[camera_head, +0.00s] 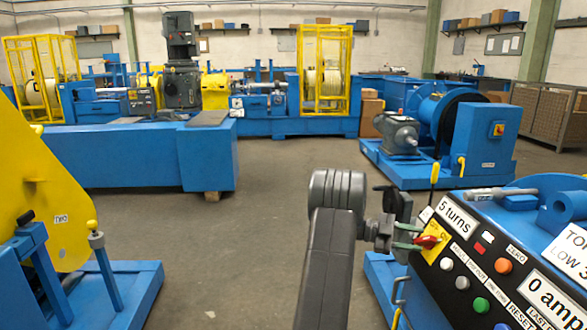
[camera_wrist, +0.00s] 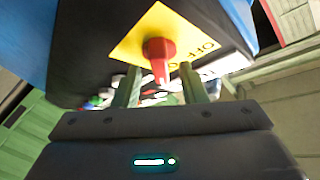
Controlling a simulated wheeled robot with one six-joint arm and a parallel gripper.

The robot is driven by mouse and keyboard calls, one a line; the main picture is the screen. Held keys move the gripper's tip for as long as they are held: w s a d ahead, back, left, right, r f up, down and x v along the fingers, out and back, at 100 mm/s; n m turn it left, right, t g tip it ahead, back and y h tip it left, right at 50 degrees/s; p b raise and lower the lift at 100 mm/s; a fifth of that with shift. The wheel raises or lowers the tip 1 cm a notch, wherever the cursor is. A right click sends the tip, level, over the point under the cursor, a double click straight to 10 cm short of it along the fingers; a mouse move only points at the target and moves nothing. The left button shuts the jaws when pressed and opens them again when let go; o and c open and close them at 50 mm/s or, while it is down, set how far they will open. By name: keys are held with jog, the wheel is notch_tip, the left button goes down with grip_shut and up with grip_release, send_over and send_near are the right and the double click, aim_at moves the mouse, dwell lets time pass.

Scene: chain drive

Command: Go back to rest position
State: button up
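My gripper (camera_head: 408,237) is at the left edge of the sloped black control panel (camera_head: 462,305), beside a red rotary switch (camera_head: 428,240) on a yellow plate. In the wrist view the red switch (camera_wrist: 158,58) shows between and just beyond the two greenish fingertips of my gripper (camera_wrist: 160,78). The fingers stand apart, with a visible gap on each side of the switch handle. The gripper is open and holds nothing. My arm comes up from the bottom middle of the head view.
The panel carries several coloured buttons and signs reading "5 turns" and "0 amp". A yellow-and-blue machine (camera_head: 55,205) stands at left. A long blue bench (camera_head: 130,160) and a blue winch machine (camera_head: 440,125) stand farther back. Grey floor (camera_head: 290,165) between them is clear.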

jog(key=shift+x, duration=0.85)
jog(key=p+v, duration=0.3)
jog(key=v, duration=1.1)
jog(key=b+x, duration=0.3)
jog(key=x, duration=1.1)
jog(key=shift+f, duration=0.1)
jog(key=n+t, duration=0.1)
jog(key=n, duration=0.1)
jog(key=n+t+h, duration=0.1)
jog(key=n, duration=0.1)
jog(key=shift+s+a+n+t+h, duration=0.1)
jog(key=shift+n+t+h, duration=0.2)
jog(key=shift+n, duration=0.1)
jog(key=n+t+h, duration=0.1)
jog(key=n+t, duration=0.2)
jog(key=n, duration=0.2)
jog(key=shift+s, duration=0.1)
